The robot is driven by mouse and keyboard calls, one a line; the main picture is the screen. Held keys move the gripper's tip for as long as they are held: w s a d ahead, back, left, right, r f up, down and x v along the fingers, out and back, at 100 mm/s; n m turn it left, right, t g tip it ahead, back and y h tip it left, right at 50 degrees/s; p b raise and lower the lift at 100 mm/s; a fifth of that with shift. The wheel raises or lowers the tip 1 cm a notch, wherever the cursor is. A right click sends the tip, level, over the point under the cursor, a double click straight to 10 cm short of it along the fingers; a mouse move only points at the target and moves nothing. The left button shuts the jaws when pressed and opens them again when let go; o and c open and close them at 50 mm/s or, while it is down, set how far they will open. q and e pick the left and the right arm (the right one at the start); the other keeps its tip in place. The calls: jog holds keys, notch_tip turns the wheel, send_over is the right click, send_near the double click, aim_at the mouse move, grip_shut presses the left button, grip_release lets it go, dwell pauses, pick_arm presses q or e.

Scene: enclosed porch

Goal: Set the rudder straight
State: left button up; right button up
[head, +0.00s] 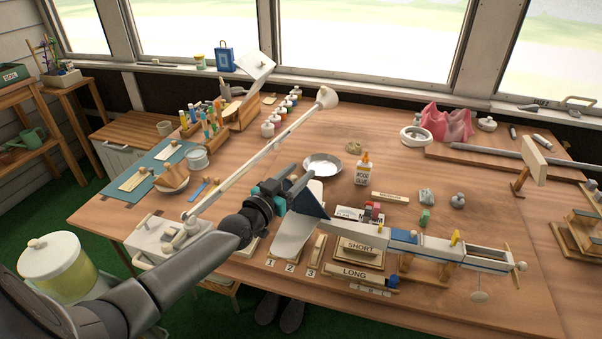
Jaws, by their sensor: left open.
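A model plane (404,239) lies across the front right of the table, its nose and propeller (515,265) to the right. Its pale tailplane (292,238) is at the left end. The dark blue fin and rudder (312,204) stand up from the tail. My left gripper (296,189) is open, with its dark fingers close beside the rudder's left side. I cannot tell whether they touch it or straddle it, and the gripper hides part of the rudder, so its angle is unclear. My right gripper is not in view.
A glue bottle (363,168) and a metal bowl (323,166) stand behind the tail. Blocks marked SHORT (360,248) and LONG (353,274) lie near the fuselage. A white lamp arm (262,152) slants above the table behind my gripper.

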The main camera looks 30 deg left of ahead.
pick_arm(q)
jog(key=shift+w, duration=0.85)
jog(key=shift+c, duration=0.2)
grip_shut()
